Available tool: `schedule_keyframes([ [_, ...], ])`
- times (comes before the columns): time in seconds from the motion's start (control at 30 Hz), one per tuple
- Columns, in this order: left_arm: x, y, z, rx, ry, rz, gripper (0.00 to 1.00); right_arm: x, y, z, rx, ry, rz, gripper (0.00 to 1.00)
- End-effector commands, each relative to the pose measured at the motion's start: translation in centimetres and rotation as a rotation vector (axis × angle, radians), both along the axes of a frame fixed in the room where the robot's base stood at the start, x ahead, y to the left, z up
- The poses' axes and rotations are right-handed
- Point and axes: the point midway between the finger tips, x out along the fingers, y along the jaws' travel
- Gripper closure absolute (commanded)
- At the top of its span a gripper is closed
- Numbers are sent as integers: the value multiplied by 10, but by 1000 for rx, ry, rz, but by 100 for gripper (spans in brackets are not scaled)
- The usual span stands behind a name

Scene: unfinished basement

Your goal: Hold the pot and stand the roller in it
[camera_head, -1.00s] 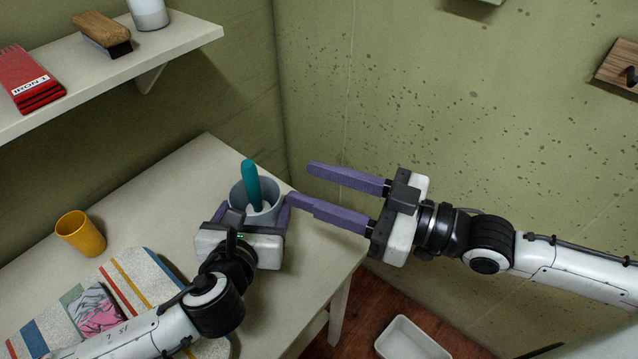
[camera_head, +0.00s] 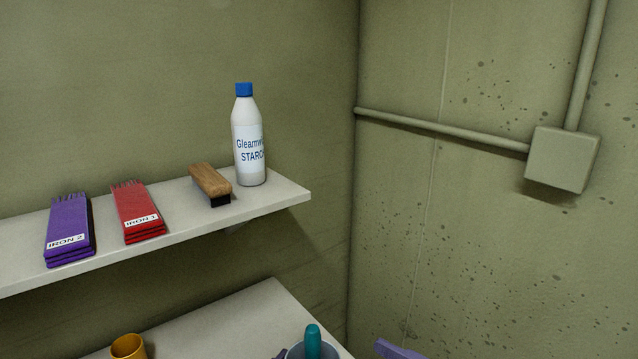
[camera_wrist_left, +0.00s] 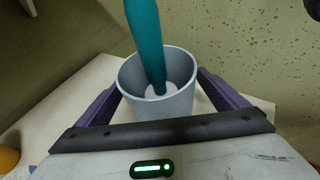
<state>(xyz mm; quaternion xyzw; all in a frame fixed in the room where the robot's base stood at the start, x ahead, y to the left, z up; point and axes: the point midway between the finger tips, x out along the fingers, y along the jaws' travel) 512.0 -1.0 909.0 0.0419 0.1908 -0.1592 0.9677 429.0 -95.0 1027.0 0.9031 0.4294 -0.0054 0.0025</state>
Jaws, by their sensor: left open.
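The pot is a grey-blue cup (camera_wrist_left: 137,88); its rim also shows at the bottom of the head view (camera_head: 294,354). The teal roller (camera_wrist_left: 146,35) stands in the pot, leaning a little, its lower end inside; its rounded top shows in the head view (camera_head: 313,341). My left gripper (camera_wrist_left: 158,85) is open, with one purple finger on each side of the pot; I cannot tell whether they touch it. Only a purple finger of my right gripper (camera_head: 398,350) shows at the bottom edge of the head view, right of the pot; the rest is out of frame.
The pot stands near the corner of a pale table (camera_head: 235,312). A yellow cup (camera_head: 128,347) is to its left. The shelf (camera_head: 275,200) above holds a starch bottle (camera_head: 248,140), a brush (camera_head: 209,182), and red (camera_head: 138,212) and purple (camera_head: 69,230) packs.

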Motion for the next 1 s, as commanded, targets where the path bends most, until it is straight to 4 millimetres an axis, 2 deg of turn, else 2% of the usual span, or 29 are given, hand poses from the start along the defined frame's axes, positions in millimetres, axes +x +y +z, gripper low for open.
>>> schedule_keyframes([
  [0.17, -15, 5, 6, 0, 1, -2, 8, 0, 0, 0, 0, 0, 0, 58],
  [0.4, -60, 20, 25, 0, 2, -3, 8, 0, 0, 0, 0, 0, 0, 58],
  [0.6, -91, 30, 39, 0, 1, -1, 8, 0, 0, 0, 0, 0, 0, 58],
  [0.77, -103, 34, 45, 1, 1, 0, 8, 0, 0, 0, 0, 0, 0, 58],
  [1.0, -105, 35, 46, 1, 0, 1, 8, 0, 0, 0, 0, 0, 0, 58],
])
